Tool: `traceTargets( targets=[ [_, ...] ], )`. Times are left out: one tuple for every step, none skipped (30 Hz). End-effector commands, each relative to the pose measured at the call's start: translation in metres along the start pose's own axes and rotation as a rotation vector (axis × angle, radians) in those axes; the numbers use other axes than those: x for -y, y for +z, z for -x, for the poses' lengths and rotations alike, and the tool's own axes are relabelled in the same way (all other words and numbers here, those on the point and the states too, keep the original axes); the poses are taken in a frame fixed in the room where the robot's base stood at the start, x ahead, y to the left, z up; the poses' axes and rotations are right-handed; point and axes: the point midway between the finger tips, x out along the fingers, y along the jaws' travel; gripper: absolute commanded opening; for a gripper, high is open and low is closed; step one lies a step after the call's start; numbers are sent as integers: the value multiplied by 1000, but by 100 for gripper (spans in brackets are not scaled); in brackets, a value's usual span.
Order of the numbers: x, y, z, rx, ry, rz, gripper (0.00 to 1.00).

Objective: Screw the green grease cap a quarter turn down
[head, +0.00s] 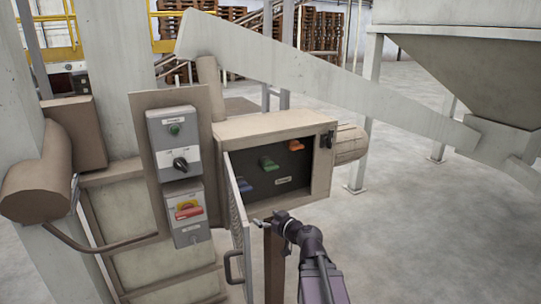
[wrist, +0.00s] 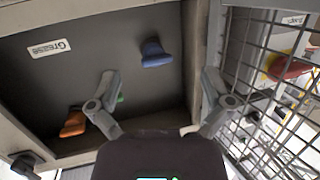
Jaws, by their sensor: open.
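The green grease cap (head: 268,163) is in the middle of a row of three caps on the dark back panel inside an open cabinet (head: 262,126). In the wrist view only a sliver of the green cap (wrist: 120,98) shows, behind my left-hand finger. My gripper (head: 263,220) is in front of the lower part of the cabinet opening, below the green cap. I cannot tell how far the cap stands from the fingertips.
A blue cap (head: 243,185) and an orange cap (head: 296,145) flank the green one. The mesh door (head: 238,205) hangs open left of my gripper, close in the wrist view (wrist: 270,85). A switch box with a red handle (head: 187,211) is further left.

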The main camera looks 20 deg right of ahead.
Motion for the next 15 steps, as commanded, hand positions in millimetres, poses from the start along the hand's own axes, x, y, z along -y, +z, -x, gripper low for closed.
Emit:
traceTargets(
  targets=[
    [-11, -26, 9, -33, 34, 6, 100],
    [-17, -35, 13, -52, 54, 10, 100],
    [-25, -46, 18, -76, 80, 16, 100],
    [-31, -53, 21, -92, 98, 20, 100],
    [-36, -60, 25, -106, 117, 24, 100],
    [-43, -68, 30, -124, 140, 28, 100],
    [-48, -74, 33, -136, 157, 30, 100],
    [-52, -79, 36, -146, 172, 34, 100],
    [-57, -84, 40, -158, 189, 36, 100],
    [-61, -88, 42, -166, 202, 38, 100],
    [-64, -91, 44, -172, 213, 39, 100],
    [-67, -94, 47, -179, 224, 41, 100],
    [-69, -96, 48, -183, 231, 43, 100],
    [-71, -97, 49, -187, 238, 43, 100],
    [-73, -98, 50, -190, 244, 44, 100]
  ],
)
